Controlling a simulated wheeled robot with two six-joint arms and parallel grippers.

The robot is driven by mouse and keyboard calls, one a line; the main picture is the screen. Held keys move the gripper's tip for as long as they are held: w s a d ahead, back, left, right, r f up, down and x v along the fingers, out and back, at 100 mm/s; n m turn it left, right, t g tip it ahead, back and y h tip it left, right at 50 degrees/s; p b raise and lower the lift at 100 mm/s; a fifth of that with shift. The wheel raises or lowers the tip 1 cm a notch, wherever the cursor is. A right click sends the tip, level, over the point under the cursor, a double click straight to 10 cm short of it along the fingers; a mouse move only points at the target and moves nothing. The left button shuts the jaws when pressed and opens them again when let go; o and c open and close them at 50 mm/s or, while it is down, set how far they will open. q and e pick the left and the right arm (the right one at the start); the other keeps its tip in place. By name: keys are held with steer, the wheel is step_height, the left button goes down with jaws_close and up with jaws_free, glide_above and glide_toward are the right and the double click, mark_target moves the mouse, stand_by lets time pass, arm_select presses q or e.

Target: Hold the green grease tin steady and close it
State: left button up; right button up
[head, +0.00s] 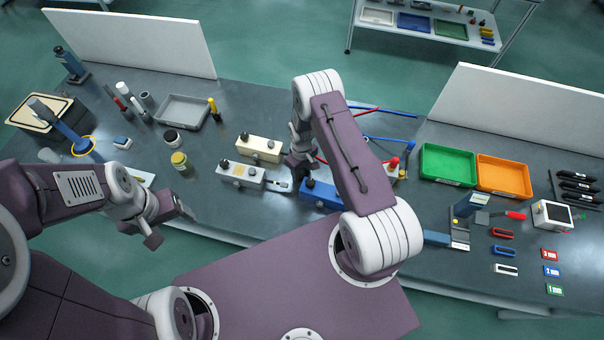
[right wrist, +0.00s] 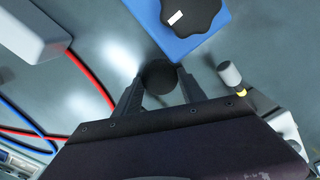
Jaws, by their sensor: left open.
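A small olive-green tin (head: 180,160) stands upright on the table, left of centre in the head view. Its top is too small to read clearly. My left gripper (head: 171,224) is open and empty, in front of the tin near the table's front edge and apart from it. My right gripper (head: 298,170) is right of the tin, over the boxes near the table's middle. In the right wrist view its fingers (right wrist: 158,88) close on a round black piece (right wrist: 158,76), which looks like a lid. The black piece is hidden in the head view.
A dark-lidded jar (head: 172,137) stands just behind the tin, with a grey tray (head: 183,111) beyond. A cream box (head: 259,148), a white box (head: 240,175) and a blue box (head: 320,193) with knobs stand right of it. Red and blue hoses (head: 385,140) lie beyond the right arm.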

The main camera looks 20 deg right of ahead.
mark_target(302, 173)
arm_select(q)
steer(key=shift+f+b, duration=0.9)
arm_select(e)
step_height(302, 173, up, 10)
arm_select(q)
steer(key=shift+o, duration=1.1)
